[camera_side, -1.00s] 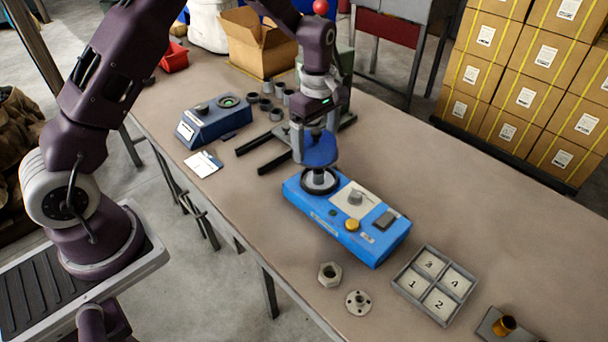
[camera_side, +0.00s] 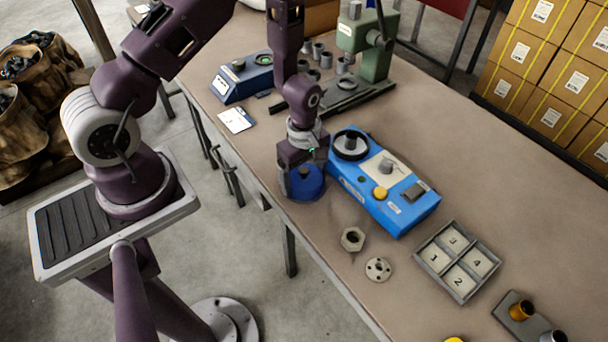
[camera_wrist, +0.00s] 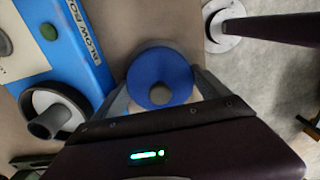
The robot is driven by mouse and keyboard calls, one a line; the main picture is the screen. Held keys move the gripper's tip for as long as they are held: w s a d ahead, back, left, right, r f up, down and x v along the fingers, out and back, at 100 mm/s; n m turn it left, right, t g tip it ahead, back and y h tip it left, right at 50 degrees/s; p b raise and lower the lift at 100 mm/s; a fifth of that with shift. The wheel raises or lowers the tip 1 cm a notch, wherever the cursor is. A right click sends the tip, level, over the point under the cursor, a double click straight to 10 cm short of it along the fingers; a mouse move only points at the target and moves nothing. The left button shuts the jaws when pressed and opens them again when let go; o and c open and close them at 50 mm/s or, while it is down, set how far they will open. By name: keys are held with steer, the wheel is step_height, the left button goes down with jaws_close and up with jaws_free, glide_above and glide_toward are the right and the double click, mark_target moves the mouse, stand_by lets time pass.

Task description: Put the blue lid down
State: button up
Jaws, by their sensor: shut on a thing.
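The blue lid (camera_side: 305,184) is a round disc with a grey knob at its centre. It is at or just above the table top near the front edge, left of the blue box; I cannot tell whether it touches the table. In the wrist view the lid (camera_wrist: 160,76) shows between the fingers of my gripper (camera_wrist: 160,95). The blue box (camera_side: 410,208) has a black ring (camera_side: 350,145) with a grey piece in it, uncovered, and a yellow button.
A hex nut (camera_side: 352,239) and a flanged disc (camera_side: 378,269) lie in front of the box. A numbered tray (camera_side: 456,262) stands to the right. A green press (camera_side: 368,45) and several grey cups stand behind. The table's front edge is close to the lid.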

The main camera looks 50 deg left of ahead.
mark_target(304, 169)
steer(key=o, duration=1.3)
step_height(304, 169, up, 12)
steer(key=shift+f, duration=0.1)
steer(key=s+d+r+m+t, duration=0.15)
steer(key=s+r+m, duration=0.3)
steer(key=r, duration=0.55)
steer(key=s+d+r+m+t, duration=0.1)
steer(key=s+r+m+t, duration=0.15)
steer(key=r+m, duration=0.55)
steer(key=s+r+m, duration=0.1)
steer(key=s+r, duration=0.1)
steer(key=s, duration=0.1)
steer(key=s+r+m+t, duration=0.1)
steer(key=s+r+m, duration=0.1)
steer(key=s, duration=0.2)
steer(key=s+r+m, duration=0.2)
steer(key=s, duration=0.1)
steer(key=shift+s+m+t, duration=0.2)
steer(key=shift+m+t, duration=0.05)
steer(key=shift+t, duration=0.05)
